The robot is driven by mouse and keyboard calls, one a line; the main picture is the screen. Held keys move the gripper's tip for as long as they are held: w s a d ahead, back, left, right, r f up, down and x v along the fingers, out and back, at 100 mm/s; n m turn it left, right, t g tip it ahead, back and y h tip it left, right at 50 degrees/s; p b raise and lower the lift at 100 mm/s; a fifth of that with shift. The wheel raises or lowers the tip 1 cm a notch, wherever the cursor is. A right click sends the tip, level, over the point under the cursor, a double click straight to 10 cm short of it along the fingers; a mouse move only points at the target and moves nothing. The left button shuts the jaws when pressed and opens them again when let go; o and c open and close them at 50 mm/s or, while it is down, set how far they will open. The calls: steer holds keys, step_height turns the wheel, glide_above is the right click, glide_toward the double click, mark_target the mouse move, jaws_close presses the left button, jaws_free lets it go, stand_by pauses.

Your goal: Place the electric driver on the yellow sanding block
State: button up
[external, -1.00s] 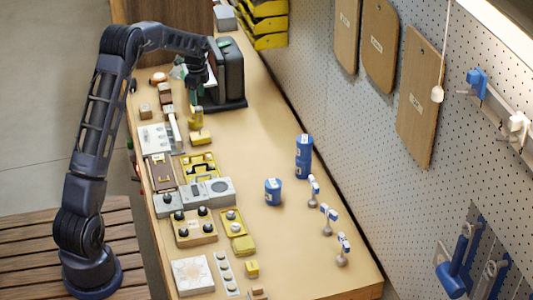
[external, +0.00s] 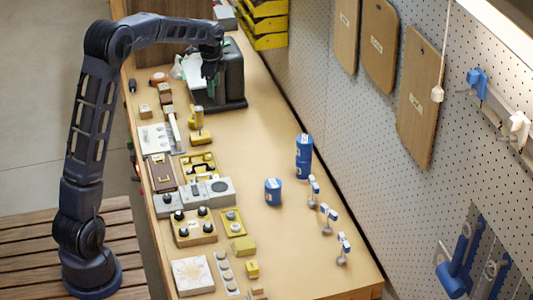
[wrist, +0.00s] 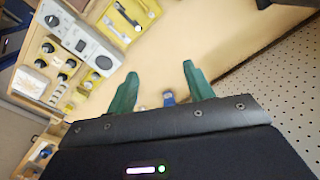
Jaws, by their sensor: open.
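A yellow upright tool (external: 196,117), which looks like the electric driver, stands on the left part of the bench in the external view. A yellow block (external: 201,138), which looks like the sanding block, is directly at its lower end in the picture. I cannot tell whether the tool rests on the block or stands just behind it. My gripper (external: 210,82) is above the bench, beyond the tool and in front of the dark box. In the wrist view its green fingers (wrist: 157,90) are apart with nothing held between them.
A dark box-shaped machine (external: 228,78) stands close behind my gripper. Grey and yellow panels with knobs (external: 195,226) line the bench's left side. Blue cylinders (external: 273,191) and small blue-topped stands (external: 328,219) are on the right.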

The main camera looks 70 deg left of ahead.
steer(key=s+d+r+n+t, duration=0.1)
steer(key=s+d+r, duration=0.25)
steer(key=d, duration=0.75)
steer(key=s+d+r+n, duration=0.15)
steer(key=d+r, duration=0.35)
steer(key=d, duration=0.5)
steer(key=s+d+r+t, duration=0.1)
steer(key=s+d+r, duration=0.25)
steer(key=d, duration=0.75)
steer(key=s+d+f+n+t, duration=0.2)
steer(key=s+d+f+n, duration=0.1)
steer(key=s+d, duration=1.4)
steer(key=s, duration=0.2)
steer(key=shift+s+d+h, duration=0.3)
steer(key=shift+s+d, duration=0.05)
steer(key=shift+d, duration=0.05)
steer(key=shift+f, duration=0.1)
